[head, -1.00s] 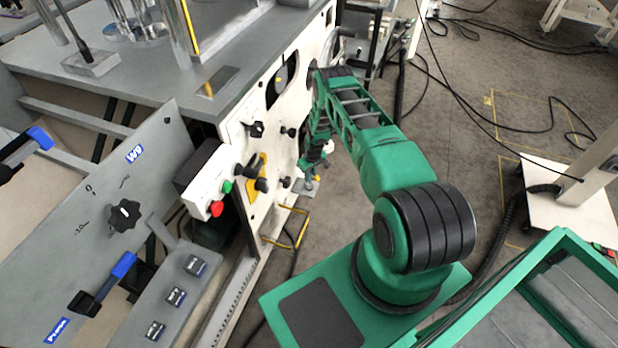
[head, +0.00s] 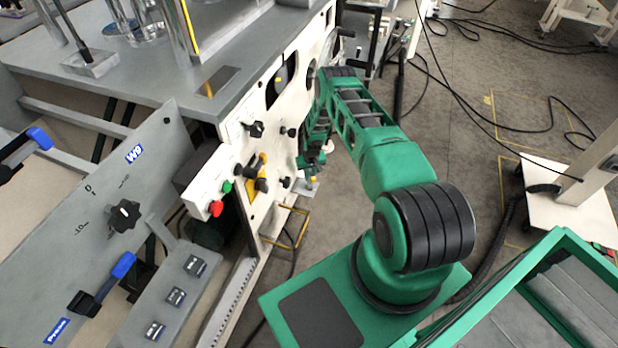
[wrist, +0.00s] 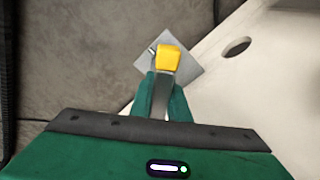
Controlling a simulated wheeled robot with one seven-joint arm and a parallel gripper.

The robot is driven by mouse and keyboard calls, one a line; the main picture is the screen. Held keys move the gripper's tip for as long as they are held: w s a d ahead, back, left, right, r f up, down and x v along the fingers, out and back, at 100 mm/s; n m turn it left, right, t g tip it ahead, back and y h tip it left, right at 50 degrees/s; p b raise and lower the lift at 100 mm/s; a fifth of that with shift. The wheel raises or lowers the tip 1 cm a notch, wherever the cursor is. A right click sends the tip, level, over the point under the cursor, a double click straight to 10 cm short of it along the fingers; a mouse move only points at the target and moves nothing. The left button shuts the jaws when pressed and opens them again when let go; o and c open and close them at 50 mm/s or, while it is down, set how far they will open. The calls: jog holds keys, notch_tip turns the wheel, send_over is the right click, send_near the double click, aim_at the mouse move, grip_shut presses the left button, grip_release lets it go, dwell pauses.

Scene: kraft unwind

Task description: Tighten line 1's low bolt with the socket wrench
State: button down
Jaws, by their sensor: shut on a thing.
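My gripper (wrist: 163,88) is shut on a tool with a grey shaft and a yellow end, which I take to be the socket wrench (wrist: 168,60). In the wrist view the yellow end sticks out past the green fingertips and covers part of a square grey plate (wrist: 185,48). A small metal stub shows at the left of the yellow end; I cannot tell whether it is the low bolt or whether the wrench touches it. In the head view my gripper (head: 314,158) hangs low beside the machine's cream side panel, partly hidden by my arm.
The cream machine panel (head: 270,150) with black knobs and red and green buttons stands just left of my arm. A yellow bent-bar frame (head: 290,238) is near its foot. Cables lie on the grey floor to the right. A white-based stand (head: 570,205) is at the right.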

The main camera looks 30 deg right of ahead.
jog(key=shift+m, duration=1.5)
jog(key=shift+m, duration=0.5)
jog(key=shift+m+h, duration=0.3)
jog(key=shift+m, duration=0.3)
